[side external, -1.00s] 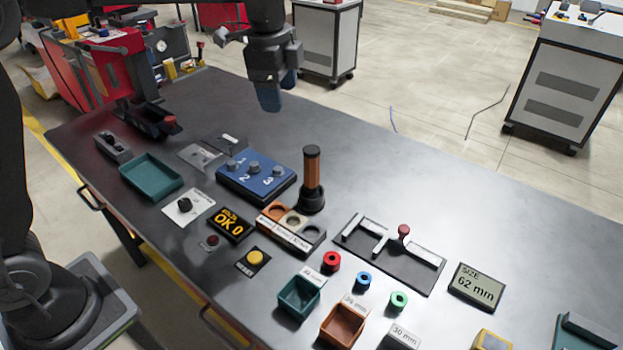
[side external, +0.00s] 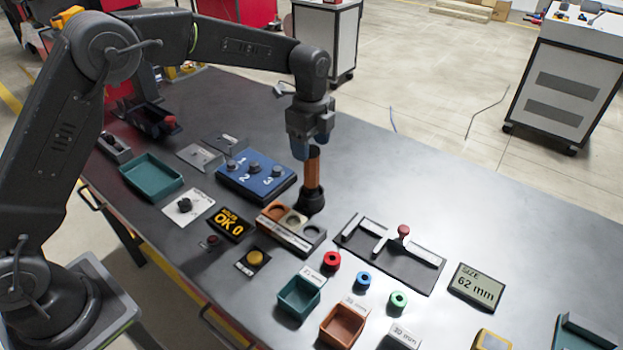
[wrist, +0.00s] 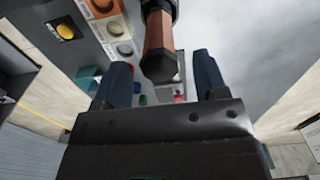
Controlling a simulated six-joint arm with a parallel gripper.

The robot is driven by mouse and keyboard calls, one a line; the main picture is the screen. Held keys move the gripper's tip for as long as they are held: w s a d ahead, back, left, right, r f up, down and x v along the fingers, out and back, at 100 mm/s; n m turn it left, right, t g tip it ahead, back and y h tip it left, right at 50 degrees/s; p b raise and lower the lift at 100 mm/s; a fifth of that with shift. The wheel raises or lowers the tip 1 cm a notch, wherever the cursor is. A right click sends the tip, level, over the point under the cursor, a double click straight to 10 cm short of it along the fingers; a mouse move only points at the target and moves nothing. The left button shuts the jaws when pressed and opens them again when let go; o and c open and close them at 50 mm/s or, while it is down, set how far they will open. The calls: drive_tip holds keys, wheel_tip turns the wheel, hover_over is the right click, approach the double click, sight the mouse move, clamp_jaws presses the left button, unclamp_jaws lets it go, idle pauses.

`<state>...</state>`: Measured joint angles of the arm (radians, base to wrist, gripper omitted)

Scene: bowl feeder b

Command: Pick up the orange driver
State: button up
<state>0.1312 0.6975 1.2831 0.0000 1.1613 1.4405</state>
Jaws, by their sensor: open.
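The orange driver (side external: 313,172) stands upright in a black round holder (side external: 311,201) on the table, behind the row of coloured round pockets. My gripper (side external: 314,150) is over the top of the driver, pointing down, with its blue fingers at the height of the driver's upper end. In the wrist view the driver's orange handle (wrist: 158,45) with its dark end cap shows ahead of the two fingers, roughly between them. My gripper (wrist: 160,82) is open there, with a clear gap on both sides of the handle. The driver's lower end is hidden in the holder.
A blue block with numbered knobs (side external: 248,182) stands left of the holder. The block with round pockets (side external: 318,238) is close in front. A dark plate with a red-knobbed lever (side external: 421,270) lies to the right. The table behind the driver is clear.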

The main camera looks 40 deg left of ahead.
sight(311, 162)
drive_tip(key=shift+d+f, duration=0.1)
drive_tip(key=shift+f, duration=2.55)
drive_tip(key=shift+r, duration=0.1)
drive_tip(key=c, duration=1)
